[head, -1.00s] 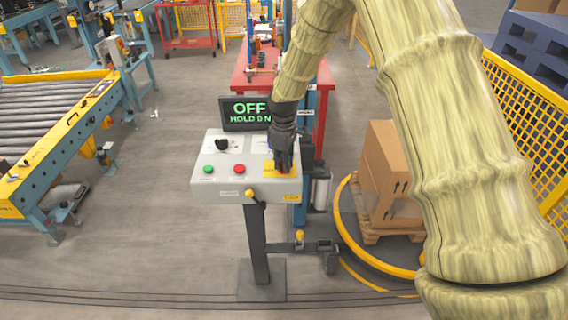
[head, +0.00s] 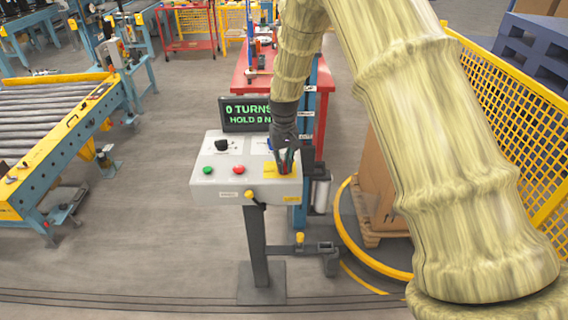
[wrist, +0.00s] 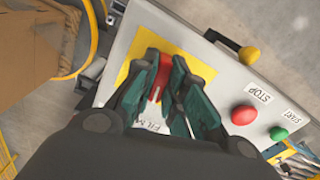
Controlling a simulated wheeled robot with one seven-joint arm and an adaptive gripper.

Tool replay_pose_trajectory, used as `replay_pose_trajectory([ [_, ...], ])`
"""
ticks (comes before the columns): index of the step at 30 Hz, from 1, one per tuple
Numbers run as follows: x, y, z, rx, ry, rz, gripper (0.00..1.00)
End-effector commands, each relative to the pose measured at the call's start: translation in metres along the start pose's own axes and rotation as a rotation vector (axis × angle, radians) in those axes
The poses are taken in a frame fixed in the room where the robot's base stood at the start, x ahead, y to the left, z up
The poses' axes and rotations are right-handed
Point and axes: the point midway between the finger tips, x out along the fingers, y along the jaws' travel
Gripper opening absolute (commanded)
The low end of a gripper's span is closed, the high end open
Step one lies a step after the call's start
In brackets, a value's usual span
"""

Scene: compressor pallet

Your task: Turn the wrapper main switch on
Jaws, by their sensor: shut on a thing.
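The grey wrapper control box (head: 218,186) stands on a post in the middle of the head view. Its main switch has a red handle (wrist: 161,74) on a yellow plate (wrist: 135,66); the plate also shows at the box's right side in the head view (head: 268,170). My gripper (head: 286,167) points down at this plate. In the wrist view my gripper (wrist: 163,72) has its fingers on both sides of the red handle, shut on it, and they hide part of it. The display (head: 246,113) behind the box reads "0 TURNS", with a partly covered line below.
The box also carries a black knob (head: 222,145), a green button (head: 208,170), a red button (head: 239,169) and a yellow knob (head: 250,194) in front. A boxed load (head: 374,190) stands at right by the yellow fence (head: 520,120). A roller conveyor (head: 45,120) is left.

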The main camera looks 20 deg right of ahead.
Motion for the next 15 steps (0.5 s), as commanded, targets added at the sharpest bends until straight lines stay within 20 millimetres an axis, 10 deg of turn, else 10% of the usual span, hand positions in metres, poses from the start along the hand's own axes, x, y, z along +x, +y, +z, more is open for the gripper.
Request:
replay_pose_trajectory([
  [15,-0.0019,0.0007,-0.0017,0.224,0.004,0.0,0.0],
])
